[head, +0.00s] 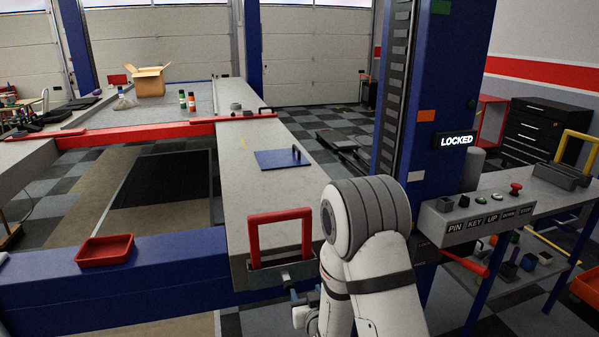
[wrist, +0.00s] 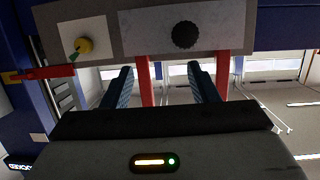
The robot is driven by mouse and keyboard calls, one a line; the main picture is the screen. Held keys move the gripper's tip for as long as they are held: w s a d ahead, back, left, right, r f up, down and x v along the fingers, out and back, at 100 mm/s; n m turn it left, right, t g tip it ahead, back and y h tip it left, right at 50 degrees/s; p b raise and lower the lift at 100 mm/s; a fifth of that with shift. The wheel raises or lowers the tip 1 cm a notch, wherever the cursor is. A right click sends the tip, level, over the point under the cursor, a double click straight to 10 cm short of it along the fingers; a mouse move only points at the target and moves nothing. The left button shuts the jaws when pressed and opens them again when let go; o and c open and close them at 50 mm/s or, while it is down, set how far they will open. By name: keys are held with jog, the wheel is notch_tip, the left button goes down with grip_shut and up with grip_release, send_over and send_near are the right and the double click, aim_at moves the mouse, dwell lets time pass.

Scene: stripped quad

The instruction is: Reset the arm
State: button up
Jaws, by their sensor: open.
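My white arm rises at the right of the red handle (head: 280,215) in the head view and bends down behind it. My gripper (wrist: 160,78) shows in the wrist view with its two blue fingers apart and nothing clasped. One post of a red frame (wrist: 145,80) shows between the fingers and another beside the right finger; I cannot tell their depth. In the head view the gripper is mostly hidden low beside the handle's foot.
A blue column (head: 430,100) carries a LOCKED sign (head: 457,140), with a button box (head: 475,215) at its right. A red tray (head: 105,250) sits on the blue beam at left. A blue plate (head: 283,159) lies on the grey runway. A cardboard box (head: 150,81) stands farther back.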

jog(key=s+d+r+g+h, duration=0.1)
jog(key=s+d+r+g, duration=0.1)
jog(key=d+r+g, duration=0.3)
jog(key=s+d+r+m+g, duration=0.1)
jog(key=s+r, duration=0.3)
jog(key=s, duration=0.4)
jog(key=s+d+r+g+h, duration=0.1)
jog(key=s+d+r+g, duration=0.2)
jog(key=s, duration=0.6)
jog(key=s+d+r+m+g+h, duration=0.1)
jog(key=s+d+r, duration=0.3)
jog(key=s, duration=0.5)
notch_tip(320, 180, up, 2)
jog(key=shift+s+m+g, duration=0.15)
jog(key=shift+m+g, duration=0.15)
jog(key=shift+g, duration=0.6)
